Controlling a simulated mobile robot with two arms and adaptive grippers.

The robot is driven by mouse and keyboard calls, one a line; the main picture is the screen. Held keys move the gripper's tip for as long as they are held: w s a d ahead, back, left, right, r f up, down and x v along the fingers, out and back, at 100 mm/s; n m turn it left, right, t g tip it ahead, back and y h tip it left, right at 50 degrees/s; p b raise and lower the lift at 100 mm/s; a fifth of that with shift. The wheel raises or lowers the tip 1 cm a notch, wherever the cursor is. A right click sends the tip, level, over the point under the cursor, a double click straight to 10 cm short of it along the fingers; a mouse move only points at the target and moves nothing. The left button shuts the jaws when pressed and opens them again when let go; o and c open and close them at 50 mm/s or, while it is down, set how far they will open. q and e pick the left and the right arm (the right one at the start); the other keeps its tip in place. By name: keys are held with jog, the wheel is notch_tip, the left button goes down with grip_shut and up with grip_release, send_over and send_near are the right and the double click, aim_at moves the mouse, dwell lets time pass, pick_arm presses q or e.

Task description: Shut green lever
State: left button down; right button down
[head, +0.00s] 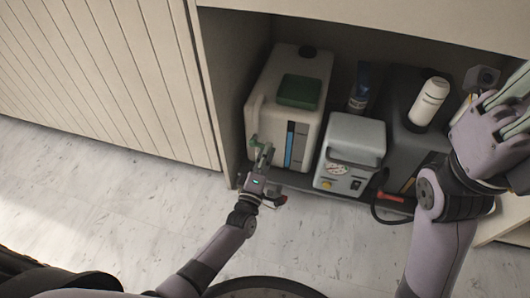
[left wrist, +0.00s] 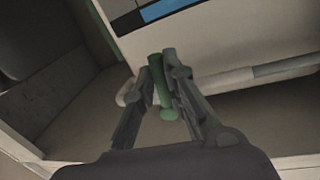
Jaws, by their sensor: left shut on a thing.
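The green lever (head: 254,141) sits on the lower front of a cream water tank (head: 283,110) in the open cabinet. In the left wrist view the lever (left wrist: 160,84) stands between the two fingers, on a pale spout or pipe (left wrist: 232,80) below the tank. My left gripper (head: 264,155) is shut on the green lever, and its fingers cover part of the lever in the head view. My right gripper (head: 508,104) is at the upper right, away from the tank. Its fingertips are partly out of frame.
Right of the tank stand a grey-white box with a gauge (head: 351,150), a dark container (head: 402,139), a white bottle (head: 429,101) and a blue bottle (head: 359,93). The slatted panel (head: 110,75) borders the opening. The floor (head: 110,215) in front is clear.

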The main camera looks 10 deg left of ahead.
pick_arm(q)
jog(key=shift+r+n+y, duration=0.3)
jog(key=shift+r+n, duration=0.05)
jog(key=shift+n, duration=0.85)
jog(key=c, duration=1.6)
grip_release()
jog(key=shift+r, duration=0.1)
jog(key=shift+c, duration=0.2)
jog(key=shift+r, duration=0.1)
